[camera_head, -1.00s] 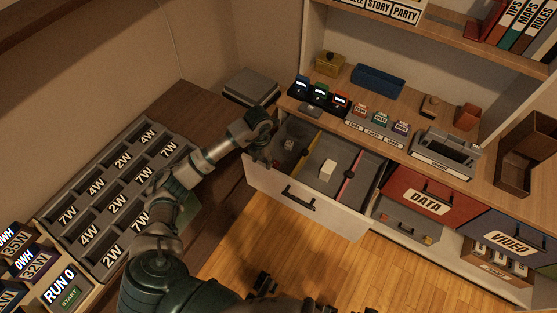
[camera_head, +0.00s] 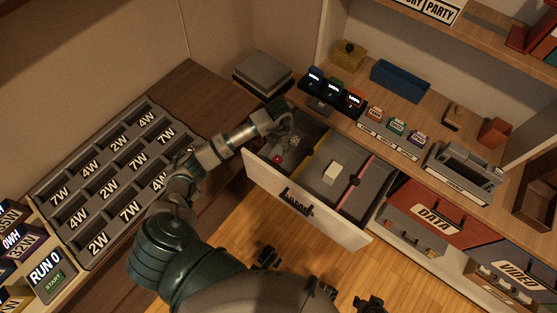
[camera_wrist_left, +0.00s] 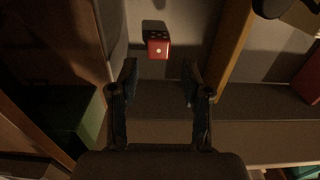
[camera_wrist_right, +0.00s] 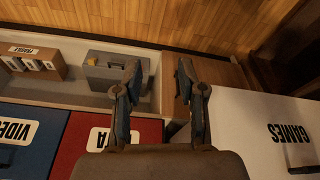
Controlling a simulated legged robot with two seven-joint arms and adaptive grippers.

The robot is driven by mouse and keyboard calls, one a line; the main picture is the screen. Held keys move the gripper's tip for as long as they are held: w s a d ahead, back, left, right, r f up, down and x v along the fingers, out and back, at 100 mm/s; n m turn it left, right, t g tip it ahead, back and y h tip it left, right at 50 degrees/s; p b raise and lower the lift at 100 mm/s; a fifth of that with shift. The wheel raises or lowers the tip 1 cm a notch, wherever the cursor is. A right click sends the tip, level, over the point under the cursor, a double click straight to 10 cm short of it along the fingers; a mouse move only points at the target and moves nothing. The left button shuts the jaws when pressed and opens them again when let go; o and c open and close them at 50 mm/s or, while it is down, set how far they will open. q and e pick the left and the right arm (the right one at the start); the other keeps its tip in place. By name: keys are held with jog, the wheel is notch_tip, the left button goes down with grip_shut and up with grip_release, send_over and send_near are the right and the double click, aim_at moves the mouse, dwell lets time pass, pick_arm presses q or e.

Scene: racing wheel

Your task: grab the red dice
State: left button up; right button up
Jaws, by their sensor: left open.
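The red dice (camera_head: 277,158) lies in the left compartment of the open white-fronted drawer (camera_head: 300,203). In the left wrist view the red dice (camera_wrist_left: 157,49) shows white pips and sits just beyond the fingertips, centred between them. My left gripper (camera_wrist_left: 158,72) is open and empty, reaching over that compartment; in the head view its fingers are dark and hard to make out. My right gripper (camera_wrist_right: 157,70) is open and empty, away from the drawer's inside, with the cabinet fronts and floor beyond it.
A yellow divider (camera_head: 318,157) and a pink divider (camera_head: 353,188) split the drawer. A white block (camera_head: 331,173) lies in the middle compartment. The counter above holds small displays, a blue box (camera_head: 400,80) and other items. The gray slotted tray (camera_head: 100,250) is at left.

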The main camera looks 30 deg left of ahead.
aim_at(278, 158)
pick_arm(q)
notch_tip(278, 158, down, 3)
jog(key=shift+f, duration=0.1)
notch_tip(278, 158, down, 5)
jog(key=shift+s+r+b, duration=0.1)
jog(key=shift+s+b, duration=0.05)
jog(key=shift+b, duration=0.7)
jog(key=shift+a+f, duration=0.1)
jog(key=shift+f, duration=0.3)
pick_arm(e)
jog(key=w+a+r+t+y, duration=0.1)
jog(key=w+a+t, duration=0.1)
jog(key=w+t, duration=0.2)
jog(key=w, duration=0.3)
jog(key=shift+w+a, duration=0.2)
pick_arm(q)
jog(key=c, duration=0.8)
